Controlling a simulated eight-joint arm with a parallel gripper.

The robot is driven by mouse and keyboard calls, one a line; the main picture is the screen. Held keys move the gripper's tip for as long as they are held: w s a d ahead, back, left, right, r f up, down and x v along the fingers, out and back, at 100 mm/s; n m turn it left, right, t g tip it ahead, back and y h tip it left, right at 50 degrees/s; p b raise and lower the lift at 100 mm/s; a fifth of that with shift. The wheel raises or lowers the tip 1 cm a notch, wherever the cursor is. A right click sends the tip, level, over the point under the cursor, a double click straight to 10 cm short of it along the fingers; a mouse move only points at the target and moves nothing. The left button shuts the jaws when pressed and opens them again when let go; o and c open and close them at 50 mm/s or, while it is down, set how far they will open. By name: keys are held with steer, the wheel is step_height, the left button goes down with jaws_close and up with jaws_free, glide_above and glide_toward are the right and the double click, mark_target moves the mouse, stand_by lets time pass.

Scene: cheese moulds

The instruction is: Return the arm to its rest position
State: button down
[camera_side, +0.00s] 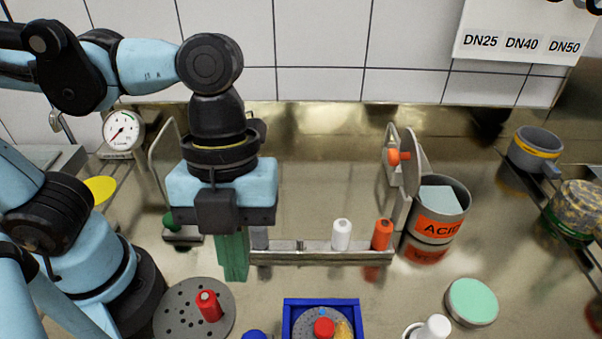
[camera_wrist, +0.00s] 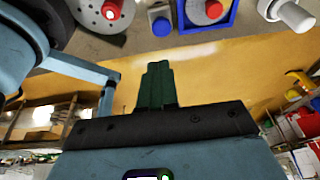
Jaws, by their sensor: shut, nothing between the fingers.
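My gripper (camera_side: 234,276) hangs with its green fingers pointing down, in front of the left end of the metal rack (camera_side: 320,256) in the side view. The fingers are together with nothing between them. In the wrist view my gripper (camera_wrist: 160,66) shows as one dark green block, its two fingers touching. A grey perforated disc (camera_side: 183,318) with a red-capped piece (camera_side: 208,306) lies to the lower left of the fingertips. My arm reaches in from the left, bent above the worktop.
The rack holds a white cylinder (camera_side: 341,234) and an orange cylinder (camera_side: 382,235). A blue square tray (camera_side: 292,319) stands at the front. An ACID pot (camera_side: 440,225) stands right, a dial gauge (camera_side: 122,132) at back left. The steel worktop between tray and green-topped jar (camera_side: 472,301) is partly clear.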

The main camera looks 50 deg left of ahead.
steer(key=w+a+f+n+t+y, duration=0.1)
steer(key=w+a+n+t, duration=0.3)
steer(key=w+a+n, duration=0.3)
steer(key=w+a+f+n+t+y, duration=0.1)
steer(key=w+a+n+t, duration=0.4)
steer(key=n, duration=1.5)
steer(key=w+a, duration=0.3)
steer(key=a, duration=0.4)
steer(key=shift+a+f, duration=0.3)
steer(key=shift+a, duration=0.1)
